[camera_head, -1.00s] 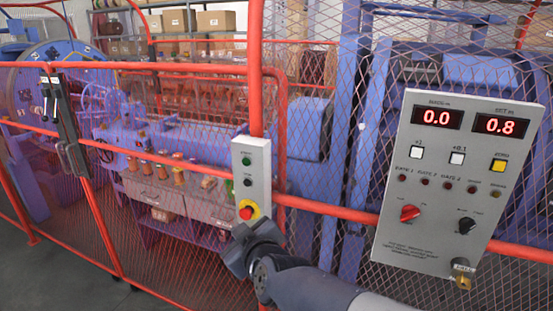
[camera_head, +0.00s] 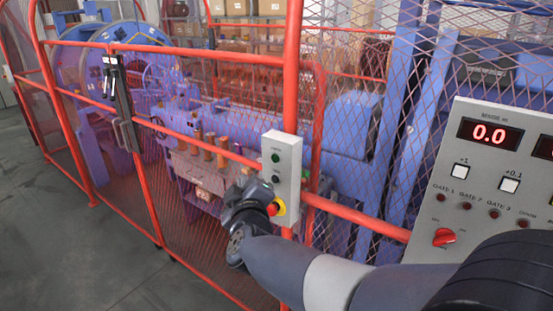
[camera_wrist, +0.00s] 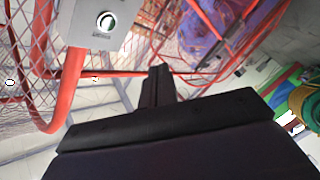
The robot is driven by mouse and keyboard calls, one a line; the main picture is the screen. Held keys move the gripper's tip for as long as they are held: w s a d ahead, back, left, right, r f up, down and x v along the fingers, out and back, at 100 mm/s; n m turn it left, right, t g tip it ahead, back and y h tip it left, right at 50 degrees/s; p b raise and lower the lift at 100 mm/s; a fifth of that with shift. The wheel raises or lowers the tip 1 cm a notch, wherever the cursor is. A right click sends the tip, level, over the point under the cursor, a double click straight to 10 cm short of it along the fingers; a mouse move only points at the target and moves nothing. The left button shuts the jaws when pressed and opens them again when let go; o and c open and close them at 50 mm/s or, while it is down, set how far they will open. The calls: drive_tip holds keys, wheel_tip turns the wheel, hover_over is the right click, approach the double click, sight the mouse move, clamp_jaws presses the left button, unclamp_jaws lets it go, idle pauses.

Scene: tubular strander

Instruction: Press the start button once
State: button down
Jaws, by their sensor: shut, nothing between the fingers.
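A small grey button box (camera_head: 291,166) is mounted on a red fence post. It has an upper green button (camera_head: 276,157), a second dark green button (camera_head: 276,180) below it and a red mushroom knob (camera_head: 274,208) on yellow at the bottom. The labels are too small to read, so I cannot tell which is start. My gripper (camera_head: 247,184) is just left of the box's lower half, partly covering the red knob's area. In the wrist view, its shut, empty fingers (camera_wrist: 156,78) point past the box (camera_wrist: 82,25), whose one visible button (camera_wrist: 106,21) is up and left of the tips.
A larger grey panel (camera_head: 478,215) with red digits, white buttons and a red knob stands at the right, partly behind my arm. Red rails and mesh fence (camera_head: 190,125) close off the blue machine (camera_head: 350,125). The floor (camera_head: 75,250) at left is clear.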

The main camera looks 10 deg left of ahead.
sight(275, 158)
drive_tip(key=shift+w+d+b, duration=0.55)
drive_tip(key=shift+w+b, duration=0.25)
drive_tip(key=shift+w, duration=0.55)
drive_tip(key=shift+w+d+b, duration=0.6)
drive_tip(key=shift+w+b, duration=0.15)
drive_tip(key=shift+w, duration=0.6)
drive_tip(key=shift+w+d+b, duration=0.55)
drive_tip(key=shift+w+b, duration=0.25)
drive_tip(key=shift+w, duration=0.55)
drive_tip(key=shift+w+d, duration=0.15)
drive_tip(key=shift+w, duration=0.25)
